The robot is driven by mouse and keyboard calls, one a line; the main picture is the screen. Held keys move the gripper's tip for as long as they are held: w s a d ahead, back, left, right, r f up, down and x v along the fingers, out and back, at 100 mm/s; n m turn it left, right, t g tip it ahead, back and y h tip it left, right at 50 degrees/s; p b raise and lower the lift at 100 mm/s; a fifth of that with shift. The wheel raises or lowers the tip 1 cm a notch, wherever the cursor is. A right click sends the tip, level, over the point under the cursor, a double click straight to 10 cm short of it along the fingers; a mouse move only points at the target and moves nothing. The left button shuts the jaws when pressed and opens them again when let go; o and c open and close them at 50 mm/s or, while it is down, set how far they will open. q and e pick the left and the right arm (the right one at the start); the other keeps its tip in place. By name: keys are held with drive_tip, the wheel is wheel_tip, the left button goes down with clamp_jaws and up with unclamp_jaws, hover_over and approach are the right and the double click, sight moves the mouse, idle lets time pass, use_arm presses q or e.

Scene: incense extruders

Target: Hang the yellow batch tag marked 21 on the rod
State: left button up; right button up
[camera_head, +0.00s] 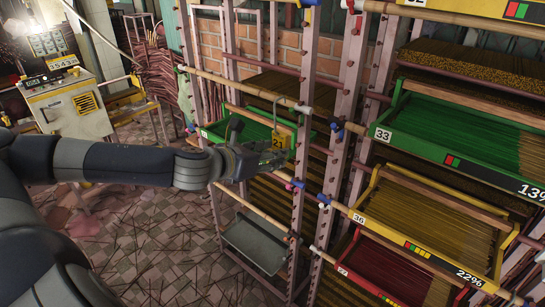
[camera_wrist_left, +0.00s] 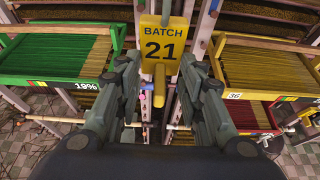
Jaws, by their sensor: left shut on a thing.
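The yellow batch tag marked 21 (camera_head: 281,138) is upright at the fingertips of my left gripper (camera_head: 268,158). In the left wrist view the tag (camera_wrist_left: 162,42) faces me, reading "BATCH 21", with a yellow stem (camera_wrist_left: 159,86) running down between the fingers of my left gripper (camera_wrist_left: 159,75). The gripper is shut on the tag. A thin grey hook rises above the tag in the head view, close to the pale wooden rod (camera_head: 240,88) across the rack front. I cannot tell whether the hook touches the rod. My right gripper is not in view.
A green tray (camera_head: 245,127) sits in the rack behind the tag. A green tray marked 33 (camera_head: 440,138) and a yellow tray marked 36 (camera_head: 425,237) stand on the right rack. Rack posts stand close to the gripper. A cream control cabinet (camera_head: 68,108) is at left; tiled floor lies between.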

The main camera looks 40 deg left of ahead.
use_arm(q)
drive_tip(key=s+b, duration=0.4)
drive_tip(key=s, duration=0.4)
drive_tip(key=shift+a, duration=0.2)
idle(0.3)
idle(0.4)
